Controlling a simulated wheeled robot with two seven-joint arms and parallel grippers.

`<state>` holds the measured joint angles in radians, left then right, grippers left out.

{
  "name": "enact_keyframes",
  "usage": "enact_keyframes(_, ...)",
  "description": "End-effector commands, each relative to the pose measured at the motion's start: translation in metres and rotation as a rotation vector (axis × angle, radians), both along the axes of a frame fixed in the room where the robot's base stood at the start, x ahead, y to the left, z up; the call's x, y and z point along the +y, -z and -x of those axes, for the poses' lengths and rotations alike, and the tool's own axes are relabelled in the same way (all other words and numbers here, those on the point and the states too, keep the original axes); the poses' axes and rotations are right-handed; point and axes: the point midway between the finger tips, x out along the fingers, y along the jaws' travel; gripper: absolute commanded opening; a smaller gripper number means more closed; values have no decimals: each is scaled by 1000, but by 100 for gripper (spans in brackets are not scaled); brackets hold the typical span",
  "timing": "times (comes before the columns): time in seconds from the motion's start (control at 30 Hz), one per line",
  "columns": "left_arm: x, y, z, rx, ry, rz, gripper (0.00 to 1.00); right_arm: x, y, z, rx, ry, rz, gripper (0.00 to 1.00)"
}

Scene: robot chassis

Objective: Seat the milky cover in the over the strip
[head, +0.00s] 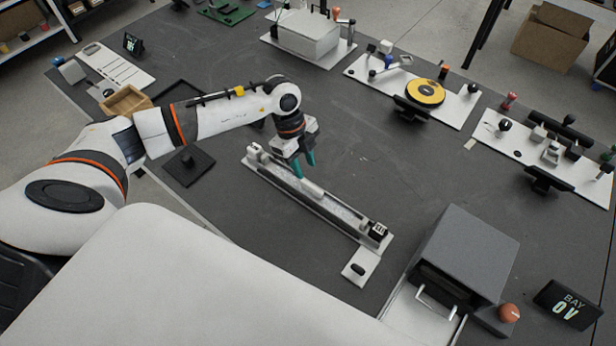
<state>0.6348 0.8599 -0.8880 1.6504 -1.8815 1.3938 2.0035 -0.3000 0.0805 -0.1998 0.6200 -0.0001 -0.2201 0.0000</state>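A long, narrow light-coloured fixture (340,222) lies diagonally on the dark table, with a channel along it. A grey strip-like band (345,216) shows inside the channel, and a dark block stands at its near right end. A short, pale whitish piece (312,189) lies along the channel near its middle; it may be the milky cover, but I cannot tell for sure. My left gripper (304,166) points down just above and behind this piece. Its teal fingers look apart, with nothing visible between them. My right gripper is out of view.
A grey box-shaped machine (470,250) with a handle stands at the right, beside a red-brown knob (509,313) and a display (569,304). White boards with parts line the back, one bearing a yellow disc (425,92). The table between is clear.

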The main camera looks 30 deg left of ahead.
Motion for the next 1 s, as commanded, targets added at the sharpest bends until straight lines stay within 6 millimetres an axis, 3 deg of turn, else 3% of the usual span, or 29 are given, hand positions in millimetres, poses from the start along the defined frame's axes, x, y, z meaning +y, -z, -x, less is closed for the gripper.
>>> enact_keyframes(0.1,7,-21,-1,-3,0,-2,35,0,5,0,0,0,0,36)
enact_keyframes(0.3,12,-42,-2,-2,-1,-1,35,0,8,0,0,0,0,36)
enact_keyframes(1.0,13,-46,-2,0,0,0,35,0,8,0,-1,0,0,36)
